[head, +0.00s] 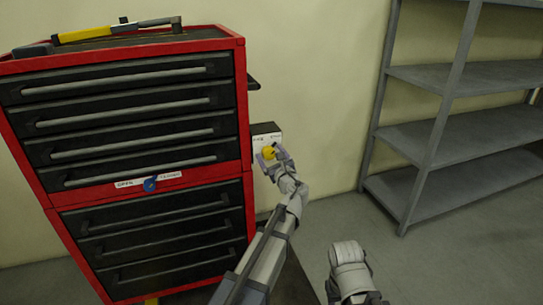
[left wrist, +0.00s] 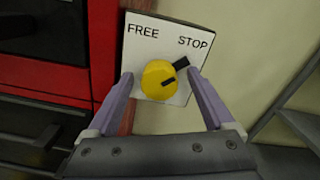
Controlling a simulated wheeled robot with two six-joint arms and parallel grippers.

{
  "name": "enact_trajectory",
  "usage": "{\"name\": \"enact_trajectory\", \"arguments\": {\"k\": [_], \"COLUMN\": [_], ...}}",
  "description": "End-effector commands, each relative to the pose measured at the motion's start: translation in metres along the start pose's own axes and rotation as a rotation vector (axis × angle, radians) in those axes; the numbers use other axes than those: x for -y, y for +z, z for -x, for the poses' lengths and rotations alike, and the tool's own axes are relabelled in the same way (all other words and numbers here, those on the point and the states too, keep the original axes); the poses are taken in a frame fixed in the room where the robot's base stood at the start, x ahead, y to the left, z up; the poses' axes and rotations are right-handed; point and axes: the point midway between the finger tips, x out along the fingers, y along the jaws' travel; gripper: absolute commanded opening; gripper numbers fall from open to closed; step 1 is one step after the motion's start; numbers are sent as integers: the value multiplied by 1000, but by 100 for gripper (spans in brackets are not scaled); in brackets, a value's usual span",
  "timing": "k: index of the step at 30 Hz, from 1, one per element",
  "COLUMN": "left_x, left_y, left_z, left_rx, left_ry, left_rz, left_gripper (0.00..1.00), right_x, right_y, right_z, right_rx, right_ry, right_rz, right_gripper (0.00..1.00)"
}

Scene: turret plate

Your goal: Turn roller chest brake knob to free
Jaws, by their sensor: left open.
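The yellow brake knob (left wrist: 160,80) sits on a white plate (left wrist: 140,40) marked FREE at left and STOP at right. Its black pointer (left wrist: 176,75) aims up and right, toward STOP. In the head view the knob (head: 269,152) shows beside the red and black roller chest (head: 240,110), partly hidden by my left gripper (head: 269,157). In the left wrist view my left gripper (left wrist: 162,78) is open, with one finger on each side of the knob; I cannot tell whether they touch it.
A blue knob (head: 150,185) with a label is on the chest's front. A yellow and black tool (head: 115,30) lies on top. A grey shelf rack (head: 425,135) stands at right.

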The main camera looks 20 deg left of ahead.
Motion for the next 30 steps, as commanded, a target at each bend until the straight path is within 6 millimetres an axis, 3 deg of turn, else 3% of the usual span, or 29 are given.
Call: {"name": "enact_trajectory", "arguments": {"k": [2,24,30], "left_x": [0,1,1], "left_y": [0,0,0], "left_z": [0,0,0], "left_rx": [0,0,0], "left_ry": [0,-2,-2], "left_rz": [0,0,13], "left_gripper": [86,2,1], "right_x": [0,0,0], "right_y": [0,0,0], "right_z": [0,0,0], "right_rx": [0,0,0], "right_ry": [0,0,0], "right_rz": [0,0,0], "right_gripper": [50,50,50]}}
